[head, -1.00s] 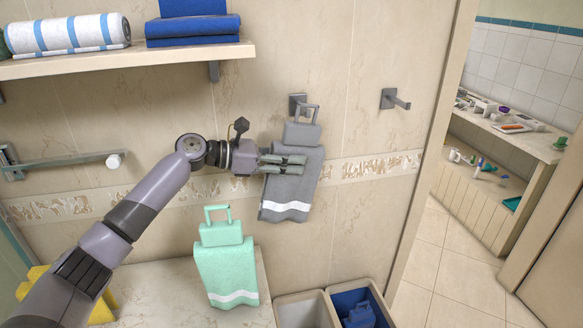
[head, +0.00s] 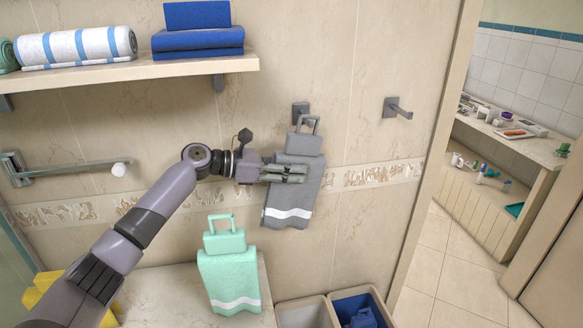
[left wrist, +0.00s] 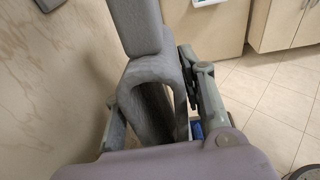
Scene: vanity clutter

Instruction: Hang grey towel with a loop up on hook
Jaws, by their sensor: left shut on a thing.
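The grey towel (head: 290,203) with a white stripe hangs upright close to the wall, its grey loop (head: 309,123) at the top. My left gripper (head: 300,174) comes from the left and is shut on the upper part of the towel. A grey wall hook (head: 299,109) is right behind the loop and partly hidden by it; I cannot tell whether the loop is around its peg. A second hook (head: 398,108) to the right is bare. The left wrist view shows the grey towel (left wrist: 148,85) close up between my fingers. My right gripper is not in view.
A mint towel (head: 229,270) with a loop is below on a pale counter. Two bins stand beside it, one with a blue lining (head: 360,309). A shelf (head: 130,73) with towels is upper left, a wall bar (head: 70,171) below it. A doorway opens at right.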

